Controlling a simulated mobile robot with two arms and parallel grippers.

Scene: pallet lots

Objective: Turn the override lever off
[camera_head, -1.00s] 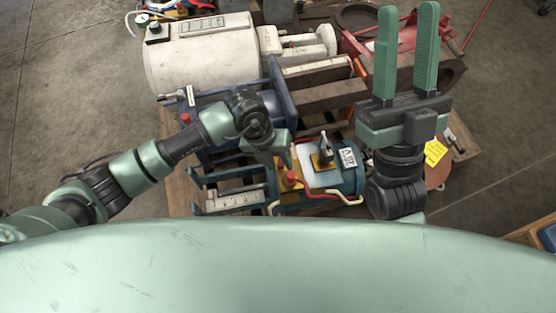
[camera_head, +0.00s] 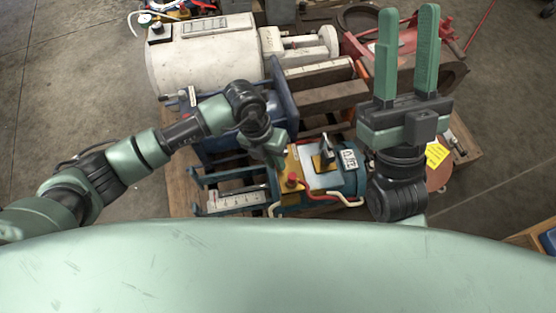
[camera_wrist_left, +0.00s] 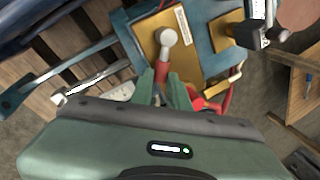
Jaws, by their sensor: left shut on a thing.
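A blue machine (camera_head: 349,180) on the pallet has yellow plates on its top. In the left wrist view, a red lever (camera_wrist_left: 163,56) with a round grey end stands over one yellow plate (camera_wrist_left: 150,44). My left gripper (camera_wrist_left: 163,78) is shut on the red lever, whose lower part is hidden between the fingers. In the head view my left gripper (camera_head: 278,160) is small and reaches the machine's left part beside a red knob (camera_head: 291,178). My right gripper (camera_head: 408,14) is open and empty, fingers pointing up the picture, right of the machine.
A black switch (camera_head: 326,154) on its own yellow plate stands right of the lever. Red and white curved handles (camera_head: 345,201) lie along the machine's front. A white tank (camera_head: 202,58) and brown beams (camera_head: 330,95) lie behind. Bare floor shows at left.

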